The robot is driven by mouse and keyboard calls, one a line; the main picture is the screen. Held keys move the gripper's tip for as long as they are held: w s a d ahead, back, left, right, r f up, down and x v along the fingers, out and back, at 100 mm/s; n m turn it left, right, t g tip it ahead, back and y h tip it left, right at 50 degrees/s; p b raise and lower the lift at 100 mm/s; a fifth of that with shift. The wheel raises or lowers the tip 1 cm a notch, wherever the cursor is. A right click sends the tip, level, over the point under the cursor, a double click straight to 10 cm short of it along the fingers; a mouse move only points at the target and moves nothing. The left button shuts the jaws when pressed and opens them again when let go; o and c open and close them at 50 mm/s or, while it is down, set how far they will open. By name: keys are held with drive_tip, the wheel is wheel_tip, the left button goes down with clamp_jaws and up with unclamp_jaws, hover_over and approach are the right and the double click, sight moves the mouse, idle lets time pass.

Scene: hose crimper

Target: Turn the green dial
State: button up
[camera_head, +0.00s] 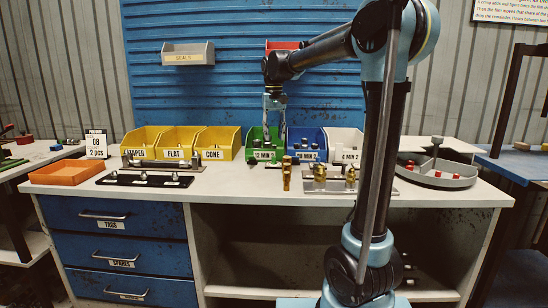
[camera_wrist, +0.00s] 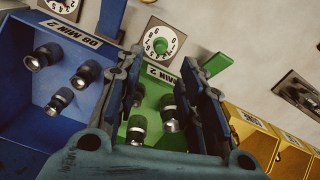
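The green dial (camera_wrist: 161,45) shows in the wrist view as a round white face with numbers and a green centre knob, on the pale surface beyond the green bin (camera_wrist: 150,103). My gripper (camera_wrist: 161,60) is open, with its two dark fingers either side of the green bin's labelled edge. The dial lies between and just beyond the fingertips; I see no contact. In the head view my gripper (camera_head: 274,103) points down over the green bin (camera_head: 259,151). I cannot make out the dial there.
A blue bin (camera_wrist: 30,95) with dark fittings stands beside the green one, with another dial (camera_wrist: 62,5) near it. Yellow bins (camera_head: 178,142) are on the other side. Brass fittings (camera_head: 286,175) stand on the bench in front. A round grey tray (camera_head: 437,181) is at right.

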sight(274, 160)
wheel_tip(274, 160, down, 9)
drive_tip(key=shift+f, duration=0.1)
idle(0.3)
drive_tip(key=shift+c, duration=0.5)
clamp_jaws()
